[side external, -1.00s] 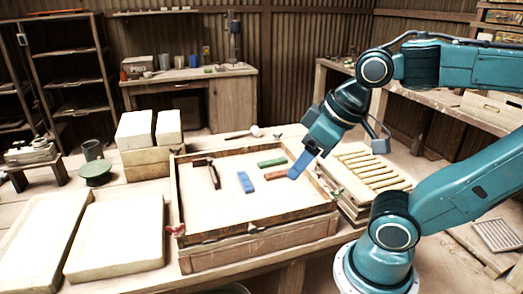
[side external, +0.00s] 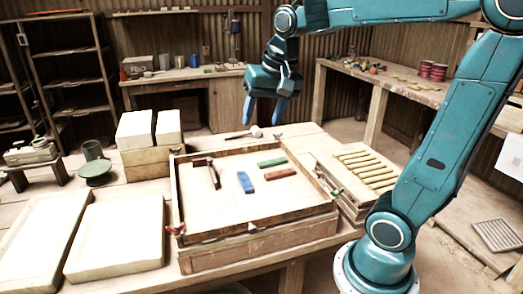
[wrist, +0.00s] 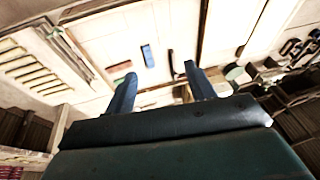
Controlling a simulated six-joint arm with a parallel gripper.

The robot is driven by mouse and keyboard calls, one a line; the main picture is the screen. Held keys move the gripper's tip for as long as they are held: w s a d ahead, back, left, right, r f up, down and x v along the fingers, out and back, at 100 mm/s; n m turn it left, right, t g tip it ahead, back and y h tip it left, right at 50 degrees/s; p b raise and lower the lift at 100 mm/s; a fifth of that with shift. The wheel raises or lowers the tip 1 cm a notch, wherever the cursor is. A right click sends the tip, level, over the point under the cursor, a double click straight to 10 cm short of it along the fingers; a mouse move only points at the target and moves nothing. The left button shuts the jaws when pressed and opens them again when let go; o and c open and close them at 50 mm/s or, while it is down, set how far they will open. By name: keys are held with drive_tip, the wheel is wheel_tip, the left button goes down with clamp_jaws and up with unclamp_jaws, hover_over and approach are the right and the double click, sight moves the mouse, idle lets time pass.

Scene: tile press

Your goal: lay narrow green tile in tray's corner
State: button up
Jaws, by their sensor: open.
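The narrow green tile (side external: 272,162) lies flat in the wide wooden tray (side external: 215,236), towards its back right and apart from the walls. A red-brown tile (side external: 280,174) lies just in front of it, and a blue tile (side external: 245,182) lies to the left. The blue tile also shows in the wrist view (wrist: 147,55). My gripper (side external: 265,111) is open and empty, fingers down, high above and behind the tray. Its two spread fingers show in the wrist view (wrist: 160,70); the left one partly covers the area around the green tile there.
A dark-handled tool (side external: 214,174) lies in the tray's left part. Yellow strips (side external: 366,168) lie on a stack to the right. Pale slabs (side external: 118,238) and blocks (side external: 150,128) stand on the left. The tray's front middle is clear.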

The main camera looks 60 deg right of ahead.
drive_tip(key=w+d+f+m+g, duration=0.1)
drive_tip(key=w+d+m, duration=0.4)
drive_tip(key=w+d, duration=0.15)
drive_tip(key=m+g+y, duration=0.1)
drive_tip(key=m+g, duration=0.2)
drive_tip(key=m, duration=1)
hover_over(273, 161)
wheel_tip(273, 161, down, 16)
drive_tip(key=shift+a+f, duration=0.15)
drive_tip(key=shift+f, duration=4.3)
drive_tip(key=shift+f, duration=2.55)
